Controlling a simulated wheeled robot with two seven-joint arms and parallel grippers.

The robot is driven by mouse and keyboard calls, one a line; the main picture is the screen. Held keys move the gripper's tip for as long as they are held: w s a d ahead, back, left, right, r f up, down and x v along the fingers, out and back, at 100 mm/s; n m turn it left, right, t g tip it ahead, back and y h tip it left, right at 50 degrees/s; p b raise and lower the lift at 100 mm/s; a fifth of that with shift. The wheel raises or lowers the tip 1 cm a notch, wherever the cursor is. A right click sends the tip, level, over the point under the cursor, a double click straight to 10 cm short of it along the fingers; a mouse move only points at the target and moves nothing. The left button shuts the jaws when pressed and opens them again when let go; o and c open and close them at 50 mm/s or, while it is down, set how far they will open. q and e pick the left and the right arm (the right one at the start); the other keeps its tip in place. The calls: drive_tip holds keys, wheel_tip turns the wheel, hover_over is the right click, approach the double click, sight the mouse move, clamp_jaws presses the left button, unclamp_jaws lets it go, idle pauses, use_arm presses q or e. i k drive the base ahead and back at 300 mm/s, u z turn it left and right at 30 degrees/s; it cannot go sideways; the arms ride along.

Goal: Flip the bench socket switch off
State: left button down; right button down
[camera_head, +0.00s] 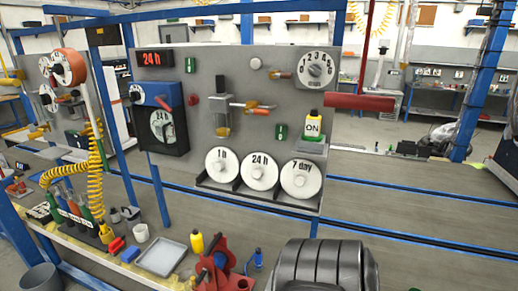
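A switch with a white plate reading "ON" (313,128) and a yellow top is at the lower right of the grey upright panel (215,90). I cannot tell whether this is the bench socket switch; no label naming a bench socket is readable. A small green box (281,132) is on the panel to its left. The workbench (75,240) runs along the lower left. Neither of my grippers can be made out in the head view. A dark grey rounded shape, perhaps part of my arm, shows at the bottom middle.
The panel also carries a numbered dial (316,69), white discs (260,172) on a shelf, and a black timer box (164,128). A red bar (360,102) juts right. Tools, a grey tray (162,257) and a yellow coiled hose (96,180) crowd the bench.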

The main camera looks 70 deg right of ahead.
sight(281, 134)
drive_tip(key=k, duration=0.35)
drive_tip(key=z, duration=1.05)
drive_tip(key=i, duration=0.5)
drive_tip(key=z, duration=0.05)
